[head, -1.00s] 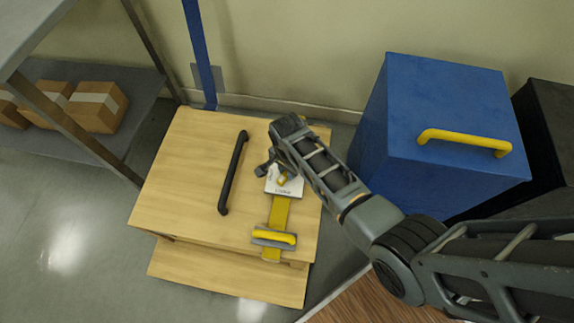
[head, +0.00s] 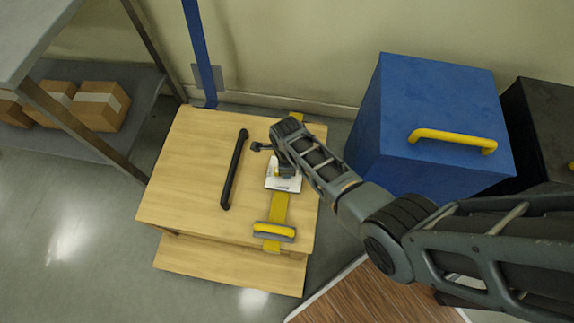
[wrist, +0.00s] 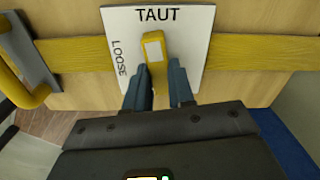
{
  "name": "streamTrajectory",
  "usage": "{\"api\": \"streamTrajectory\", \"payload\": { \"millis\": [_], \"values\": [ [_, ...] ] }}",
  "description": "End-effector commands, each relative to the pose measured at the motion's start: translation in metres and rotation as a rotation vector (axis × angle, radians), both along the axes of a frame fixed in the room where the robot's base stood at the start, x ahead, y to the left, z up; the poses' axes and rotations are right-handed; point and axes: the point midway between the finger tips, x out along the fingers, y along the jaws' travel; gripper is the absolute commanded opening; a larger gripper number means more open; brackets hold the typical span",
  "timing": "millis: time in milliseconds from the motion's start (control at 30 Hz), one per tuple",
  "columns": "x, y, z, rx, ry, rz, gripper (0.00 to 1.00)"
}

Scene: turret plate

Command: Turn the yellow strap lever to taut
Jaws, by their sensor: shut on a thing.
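The yellow strap lever (wrist: 154,50) stands on a white plate (wrist: 186,40) in the wrist view. The plate is marked TAUT at its top and LOOSE at its left. The lever's free end points almost straight at TAUT, leaning slightly left. My gripper (wrist: 157,78) is shut on the lever, with one dark finger on each side. In the head view the plate (head: 286,184) lies on the wooden crate, and my gripper and arm hide most of the lever.
A yellow strap (head: 279,207) runs over the wooden crate (head: 190,180) to a buckle with a yellow handle (head: 274,230). A black bar handle (head: 234,170) is left of my gripper. A blue box (head: 430,95) stands close on the right, near my arm.

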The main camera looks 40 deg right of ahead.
Motion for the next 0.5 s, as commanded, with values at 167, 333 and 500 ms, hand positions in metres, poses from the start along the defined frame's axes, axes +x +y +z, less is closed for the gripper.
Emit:
{"api": "streamTrajectory", "payload": {
  "millis": [167, 333, 500],
  "values": [
    [-0.0013, 0.0001, 0.0004, 0.000, 0.002, -0.097, 0.00],
    [-0.0013, 0.0003, 0.0001, 0.000, 0.001, -0.154, 0.00],
    [-0.0014, 0.0005, -0.0002, 0.001, 0.001, -0.180, 0.00]
  ]
}}
